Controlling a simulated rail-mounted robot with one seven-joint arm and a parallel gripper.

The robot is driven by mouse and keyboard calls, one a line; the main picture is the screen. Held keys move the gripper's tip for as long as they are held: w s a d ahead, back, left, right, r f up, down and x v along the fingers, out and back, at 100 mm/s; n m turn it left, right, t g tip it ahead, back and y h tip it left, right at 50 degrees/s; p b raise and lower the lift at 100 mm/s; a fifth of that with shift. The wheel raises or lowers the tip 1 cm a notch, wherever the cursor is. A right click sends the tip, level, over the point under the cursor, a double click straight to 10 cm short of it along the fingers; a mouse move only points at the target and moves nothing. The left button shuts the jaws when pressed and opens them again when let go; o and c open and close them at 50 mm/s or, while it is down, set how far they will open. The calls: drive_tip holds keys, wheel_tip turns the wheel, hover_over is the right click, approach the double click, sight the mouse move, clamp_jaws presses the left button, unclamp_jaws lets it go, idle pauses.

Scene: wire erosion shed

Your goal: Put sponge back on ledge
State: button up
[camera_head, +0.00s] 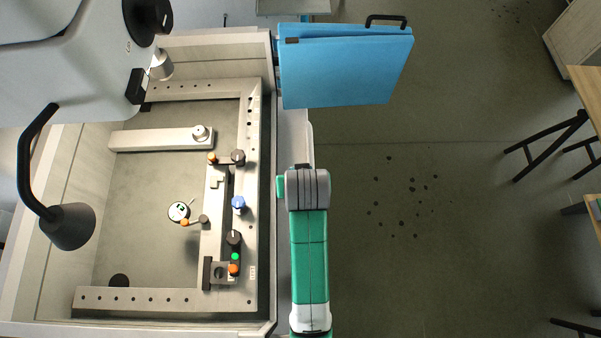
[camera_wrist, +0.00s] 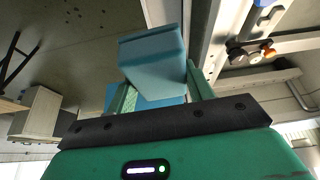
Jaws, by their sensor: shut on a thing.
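A blue block, the sponge (camera_wrist: 153,58), sits between the two green fingers of my gripper (camera_wrist: 160,76) in the wrist view. My gripper is shut on it, and the sponge sticks out beyond the fingers. In the head view my arm reaches up beside the tank's right edge; its grey wrist end hides the fingers and the sponge. A narrow pale ledge (camera_head: 294,130) runs along the outside of the tank's right wall, just above my wrist in the picture. I cannot tell whether the sponge touches anything besides the fingers.
A blue door panel (camera_head: 345,68) stands open at the top. The tank's metal frame (camera_head: 252,130) carries clamps and knobs, including a blue knob (camera_head: 238,203). A machine head and black lamp (camera_head: 68,226) overhang the left.

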drive_tip(key=w+a+f+n+y+b, duration=0.1)
drive_tip(key=w+f+n+b, duration=0.1)
drive_tip(key=w+f+b, duration=1.35)
drive_tip(key=w+f+n+y+b, duration=0.15)
drive_tip(key=w+f+b, duration=0.35)
drive_tip(key=f+b, duration=1.2)
drive_tip(key=shift+h, duration=0.45)
wheel_tip(320, 180, down, 4)
drive_tip(key=b, duration=1.1)
drive_tip(key=shift+w+f, duration=0.1)
drive_tip(key=shift+w, duration=0.1)
drive_tip(key=o, duration=1.3)
